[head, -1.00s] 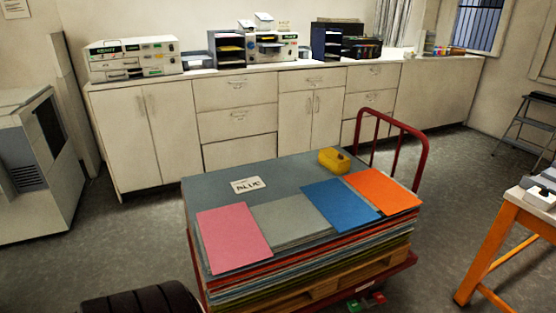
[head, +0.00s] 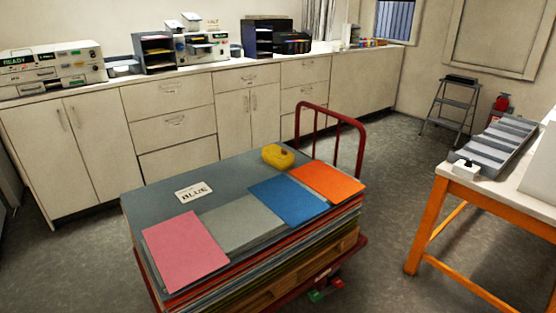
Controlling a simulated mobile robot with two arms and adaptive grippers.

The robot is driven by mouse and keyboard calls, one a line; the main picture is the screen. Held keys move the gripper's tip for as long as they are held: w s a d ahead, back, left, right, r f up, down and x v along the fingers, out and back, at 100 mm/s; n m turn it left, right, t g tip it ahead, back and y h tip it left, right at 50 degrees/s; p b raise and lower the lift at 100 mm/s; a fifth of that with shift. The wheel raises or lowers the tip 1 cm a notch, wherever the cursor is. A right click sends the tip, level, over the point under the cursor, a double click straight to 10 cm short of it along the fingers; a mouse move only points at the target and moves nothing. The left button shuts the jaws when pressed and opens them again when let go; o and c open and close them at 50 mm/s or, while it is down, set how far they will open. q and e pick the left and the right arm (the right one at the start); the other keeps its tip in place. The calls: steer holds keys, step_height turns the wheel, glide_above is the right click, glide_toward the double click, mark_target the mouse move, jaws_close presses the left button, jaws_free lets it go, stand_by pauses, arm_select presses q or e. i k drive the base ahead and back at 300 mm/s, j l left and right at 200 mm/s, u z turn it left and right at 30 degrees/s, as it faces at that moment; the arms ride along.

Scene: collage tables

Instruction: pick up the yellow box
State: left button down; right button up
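The yellow box (head: 278,156) is small with rounded edges. It lies on the grey top sheet of a stack of boards (head: 150,208) on a red-handled cart (head: 362,148). It sits near the stack's back edge, behind the blue sheet (head: 288,201) and left of the orange sheet (head: 328,181). Nothing covers it. Neither of my grippers is in the head view.
A pink sheet (head: 185,250), a grey sheet (head: 230,224) and a white label card (head: 194,192) also lie on the stack. A cabinet counter (head: 120,92) runs behind. An orange-legged table (head: 425,222) stands at right, with open floor between it and the cart.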

mark_target(283, 165)
steer(key=j+u, duration=0.4)
steer(key=i+j+u, duration=0.15)
steer(key=j+u, duration=0.2)
steer(key=i+j+u, duration=0.4)
steer(key=i+j, duration=0.25)
steer(key=j, duration=0.2)
steer(key=i+j+u, duration=0.4)
steer(key=i+j, duration=0.25)
steer(key=i, duration=0.15)
steer(key=i+j+z, duration=0.1)
steer(key=i+z, duration=0.25)
steer(key=i, duration=1.35)
steer(key=i+z, duration=0.4)
steer(key=i, duration=0.2)
steer(key=i+z, duration=0.4)
steer(key=i, duration=0.15)
steer(key=i+j+z, duration=0.45)
steer(key=i+l, duration=0.1)
